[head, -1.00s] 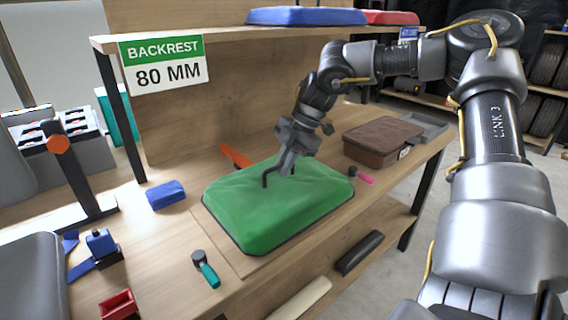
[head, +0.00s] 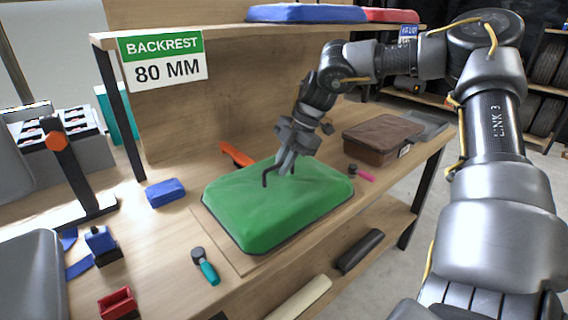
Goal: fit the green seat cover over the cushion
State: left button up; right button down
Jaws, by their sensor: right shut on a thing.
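The green seat cover (head: 265,215) lies draped over a block-like shape on a board on the workbench. Its top is smooth and its sides hang down to a dark lower edge. The cushion itself is hidden under it. My left gripper is not in view.
A blue block (head: 166,193), an orange-handled tool (head: 237,155), a teal-handled tool (head: 206,267) and a pink-handled tool (head: 361,173) lie around the cover. A brown case (head: 382,139) stands to the right. An overhead shelf (head: 235,37) holds blue and red cushions.

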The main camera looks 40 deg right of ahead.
jog(key=shift+f, duration=0.1)
jog(key=c, duration=1.4)
grip_release()
jog(key=shift+o, duration=0.2)
pick_arm(q)
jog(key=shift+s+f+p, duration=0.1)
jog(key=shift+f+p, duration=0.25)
jog(key=shift+p, duration=0.25)
pick_arm(e)
jog(key=v, duration=1)
jog(key=shift+d+r, duration=0.2)
jog(key=shift+r, duration=0.15)
